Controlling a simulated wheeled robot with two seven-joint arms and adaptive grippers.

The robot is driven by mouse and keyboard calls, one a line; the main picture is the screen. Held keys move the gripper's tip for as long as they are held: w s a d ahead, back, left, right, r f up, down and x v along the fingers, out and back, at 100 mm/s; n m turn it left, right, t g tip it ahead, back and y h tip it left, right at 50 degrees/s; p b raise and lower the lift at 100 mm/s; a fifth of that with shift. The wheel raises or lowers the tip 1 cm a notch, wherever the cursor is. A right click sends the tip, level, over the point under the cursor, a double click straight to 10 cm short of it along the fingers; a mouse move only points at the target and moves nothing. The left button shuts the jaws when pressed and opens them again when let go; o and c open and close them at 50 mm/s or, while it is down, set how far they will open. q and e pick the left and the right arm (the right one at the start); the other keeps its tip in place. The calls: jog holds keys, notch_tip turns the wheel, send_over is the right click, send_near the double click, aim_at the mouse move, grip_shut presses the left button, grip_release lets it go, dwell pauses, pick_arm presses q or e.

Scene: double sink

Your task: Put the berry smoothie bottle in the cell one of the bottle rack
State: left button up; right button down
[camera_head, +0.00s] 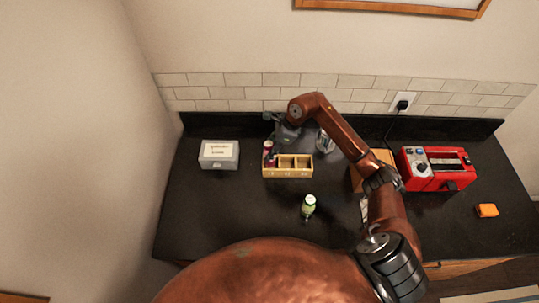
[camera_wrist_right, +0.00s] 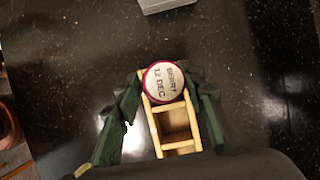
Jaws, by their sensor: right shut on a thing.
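The berry smoothie bottle (camera_head: 268,153) stands upright at the left end cell of the wooden bottle rack (camera_head: 287,173). Its white cap (camera_wrist_right: 165,82), marked BERRY 12 DEC, shows in the right wrist view. My right gripper (camera_head: 270,140) reaches over the rack from the right and is shut on the bottle, with a green finger on each side. The bottle's lower part is hidden by the rack front, so I cannot tell whether it rests on the cell floor. The other rack cells look empty. My left gripper is not in view.
A green-labelled bottle (camera_head: 308,206) stands in front of the rack. A white box (camera_head: 218,155) is at the left. The front left counter is clear.

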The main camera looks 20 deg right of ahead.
jog(key=f, duration=0.1)
jog(key=s+f, duration=0.1)
jog(key=f, duration=0.1)
jog(key=shift+d+f, duration=0.1)
jog(key=shift+d, duration=0.15)
jog(key=shift+w+d, duration=0.15)
jog(key=shift+w, duration=0.15)
jog(key=shift+s, duration=0.15)
jog(key=shift+f+b, duration=0.1)
jog(key=shift+b, duration=0.3)
jog(key=shift+f, duration=0.3)
jog(key=c, duration=1.6)
grip_release()
jog(key=shift+r, duration=0.1)
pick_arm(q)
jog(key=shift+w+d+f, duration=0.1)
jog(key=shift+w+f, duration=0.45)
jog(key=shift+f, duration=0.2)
pick_arm(e)
jog(key=shift+o, duration=1.2)
